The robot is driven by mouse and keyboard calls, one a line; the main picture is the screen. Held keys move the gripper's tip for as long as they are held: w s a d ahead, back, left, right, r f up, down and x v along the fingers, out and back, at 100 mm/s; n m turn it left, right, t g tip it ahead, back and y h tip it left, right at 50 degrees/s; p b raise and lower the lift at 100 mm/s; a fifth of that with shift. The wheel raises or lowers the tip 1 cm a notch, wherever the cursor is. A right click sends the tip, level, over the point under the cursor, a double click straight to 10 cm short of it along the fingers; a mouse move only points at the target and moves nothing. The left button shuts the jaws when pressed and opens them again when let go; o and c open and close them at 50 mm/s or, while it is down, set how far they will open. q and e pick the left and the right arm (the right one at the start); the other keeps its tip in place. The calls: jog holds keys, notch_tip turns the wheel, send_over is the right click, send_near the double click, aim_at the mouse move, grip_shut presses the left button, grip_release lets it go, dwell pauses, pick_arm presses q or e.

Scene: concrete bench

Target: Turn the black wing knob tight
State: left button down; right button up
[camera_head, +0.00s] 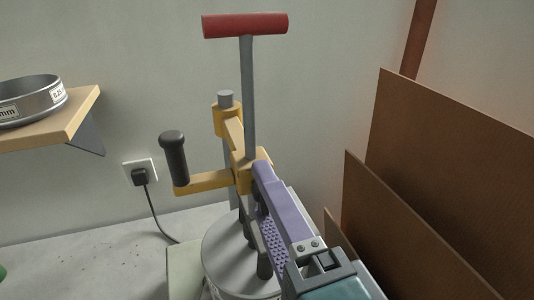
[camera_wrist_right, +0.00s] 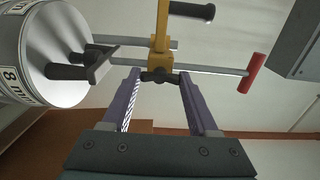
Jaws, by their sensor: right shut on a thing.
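The black wing knob (camera_wrist_right: 158,77) shows in the wrist view at the yellow clamp block (camera_wrist_right: 161,61), between my fingertips. My right gripper (camera_wrist_right: 160,84) is shut on the knob, with one purple finger at each end of it. In the head view my right gripper (camera_head: 262,178) reaches up from the lower right to the yellow clamp block (camera_head: 247,175), and its finger hides the knob. My left gripper is in neither view.
A grey rod with a red T-handle (camera_head: 245,25) rises through the clamp. A black handle (camera_head: 174,158) stands on the yellow side arm. A grey cylinder (camera_head: 222,247) is below. Brown boards (camera_head: 440,160) lean at right. A shelf (camera_head: 75,117) holding a metal ring (camera_head: 30,100) is at left.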

dwell(0.5)
jog(key=o, duration=1.4)
jog(key=b+v, duration=0.2)
jog(key=v, duration=0.8)
jog(key=shift+b, duration=0.3)
